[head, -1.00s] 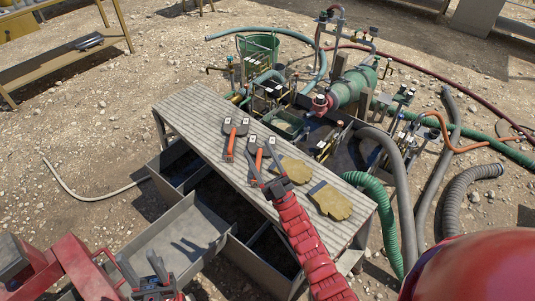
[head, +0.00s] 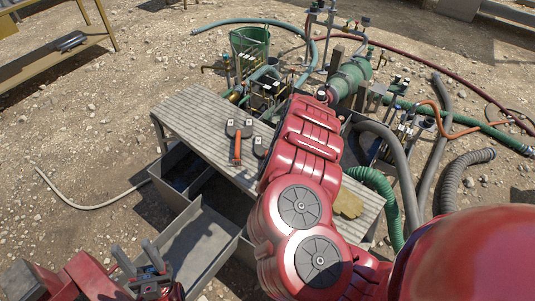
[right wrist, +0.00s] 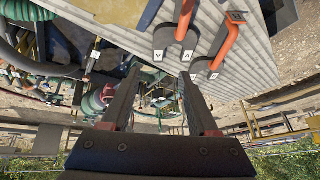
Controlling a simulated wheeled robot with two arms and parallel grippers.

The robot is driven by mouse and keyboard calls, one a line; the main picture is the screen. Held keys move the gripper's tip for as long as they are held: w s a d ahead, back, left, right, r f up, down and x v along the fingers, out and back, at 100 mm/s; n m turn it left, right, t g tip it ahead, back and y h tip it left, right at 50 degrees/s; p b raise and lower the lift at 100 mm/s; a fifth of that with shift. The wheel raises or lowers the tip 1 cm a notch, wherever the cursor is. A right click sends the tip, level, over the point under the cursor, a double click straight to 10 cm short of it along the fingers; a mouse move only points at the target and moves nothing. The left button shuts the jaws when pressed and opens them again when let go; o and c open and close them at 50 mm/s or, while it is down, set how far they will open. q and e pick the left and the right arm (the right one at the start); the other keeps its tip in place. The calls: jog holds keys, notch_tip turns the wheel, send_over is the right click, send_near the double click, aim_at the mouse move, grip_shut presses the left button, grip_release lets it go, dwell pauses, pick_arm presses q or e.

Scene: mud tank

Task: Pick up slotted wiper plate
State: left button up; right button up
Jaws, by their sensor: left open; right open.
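Dark flat tool heads with pale lettered tags lie on the slatted bench. One tool (head: 235,148) has an orange handle and two dark lobes; another dark head (head: 260,147) lies to its right, partly covered by my right arm. I cannot tell which is the slotted wiper plate. In the right wrist view, a dark head (right wrist: 166,42) with a red handle and a second head (right wrist: 203,70) with an orange handle lie beyond the fingers. My right gripper (right wrist: 159,74) is open and empty; my arm hides it in the head view. My left gripper (head: 137,252) is open and empty, at lower left.
The slatted bench (head: 190,105) carries a tan glove (head: 348,204), partly behind my arm. Open grey bins (head: 205,242) stand in front of it. Green pump machinery (head: 350,78), a green bucket (head: 250,42) and several hoses crowd the far side.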

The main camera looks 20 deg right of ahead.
jog(key=s+a+f+y, duration=0.1)
jog(key=s+a+y, duration=0.1)
jog(key=a, duration=0.3)
jog(key=shift+g+h, duration=0.3)
jog(key=shift+g, duration=0.1)
jog(key=b+x, duration=0.2)
jog(key=x, duration=0.1)
jog(key=b+x, duration=0.3)
jog(key=x, duration=0.1)
jog(key=d+b+x, duration=0.1)
jog(key=b+x, duration=0.2)
jog(key=x, duration=0.1)
jog(key=shift+w+f, duration=0.1)
jog(key=shift+w, duration=0.05)
jog(key=shift+w+a+f, duration=0.1)
jog(key=shift+a+f, duration=0.1)
jog(key=shift+f, duration=0.1)
jog(key=shift+w+d+f+b, duration=0.1)
jog(key=shift+w+f+b, duration=0.15)
jog(key=shift+f, duration=0.25)
jog(key=x, duration=0.1)
jog(key=b+x, duration=0.1)
jog(key=x, duration=0.1)
jog(key=shift+s+d+f+b, duration=0.1)
jog(key=shift+s+f+b, duration=0.05)
jog(key=shift+f+b, duration=0.15)
jog(key=shift+w+f, duration=0.25)
jog(key=shift+a, duration=0.2)
